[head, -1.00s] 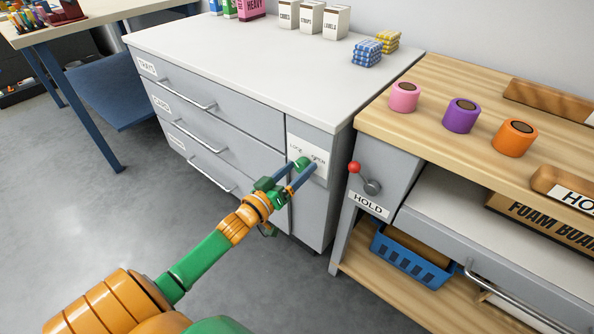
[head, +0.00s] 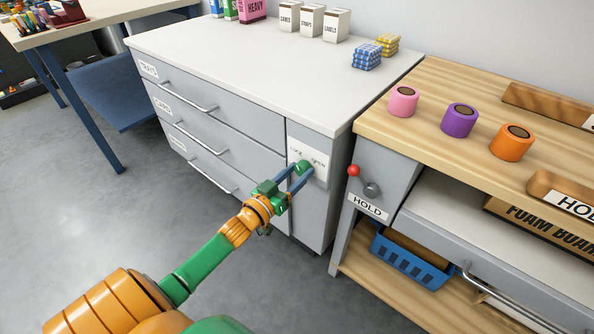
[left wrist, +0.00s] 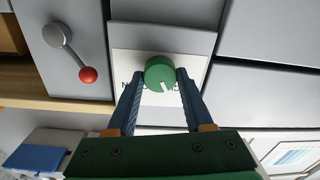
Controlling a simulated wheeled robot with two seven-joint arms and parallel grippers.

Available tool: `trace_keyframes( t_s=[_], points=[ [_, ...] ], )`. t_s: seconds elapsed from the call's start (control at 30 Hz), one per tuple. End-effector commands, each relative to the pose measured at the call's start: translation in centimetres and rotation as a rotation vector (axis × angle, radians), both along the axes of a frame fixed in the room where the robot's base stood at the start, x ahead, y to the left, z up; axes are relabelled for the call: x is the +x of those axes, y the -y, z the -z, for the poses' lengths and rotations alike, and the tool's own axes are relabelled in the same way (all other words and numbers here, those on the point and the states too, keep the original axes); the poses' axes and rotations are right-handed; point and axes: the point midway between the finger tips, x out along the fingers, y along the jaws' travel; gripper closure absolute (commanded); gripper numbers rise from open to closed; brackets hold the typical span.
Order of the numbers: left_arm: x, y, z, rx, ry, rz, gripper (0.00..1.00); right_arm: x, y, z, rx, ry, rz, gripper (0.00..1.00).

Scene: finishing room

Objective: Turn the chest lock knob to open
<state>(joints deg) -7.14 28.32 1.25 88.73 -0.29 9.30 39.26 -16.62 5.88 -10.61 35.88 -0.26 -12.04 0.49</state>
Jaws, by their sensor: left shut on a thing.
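The green chest lock knob (head: 304,166) sits on a white plate (head: 318,172) at the upper right of the grey chest front. The plate reads LOCK at left and OPEN at right in the head view. My left gripper (head: 303,172) is shut on the knob, one blue finger on each side. In the left wrist view the knob (left wrist: 159,72) lies between the fingertips of the gripper (left wrist: 160,80). Its white mark points down and slightly right there. The fingers hide most of the lettering in that view. My right gripper is not in view.
The chest (head: 235,75) has several drawers with bar handles left of the plate. A wooden bench (head: 440,100) stands close on the right, with a red-tipped lever (head: 363,180) marked HOLD. Open grey floor (head: 80,220) lies to the left.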

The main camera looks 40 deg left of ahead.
Motion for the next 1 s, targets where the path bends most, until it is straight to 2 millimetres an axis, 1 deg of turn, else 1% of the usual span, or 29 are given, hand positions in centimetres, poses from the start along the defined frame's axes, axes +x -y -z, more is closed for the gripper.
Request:
trace_keyframes(
  t_s=[0.17,0.4,0.73,1.0],
  points=[
    [0.0,0.0,-0.1,0.164,0.012,-0.001,1.00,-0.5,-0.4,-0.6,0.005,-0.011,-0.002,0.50],
    [0.0,0.1,0.0,0.391,0.031,-0.001,1.00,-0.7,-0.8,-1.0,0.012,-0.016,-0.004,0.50],
    [0.0,0.1,0.1,0.704,0.054,0.000,1.00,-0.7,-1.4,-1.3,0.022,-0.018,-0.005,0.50],
    [0.0,0.1,0.2,0.950,0.074,0.000,1.00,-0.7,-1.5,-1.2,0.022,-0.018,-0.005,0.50]
  ],
)
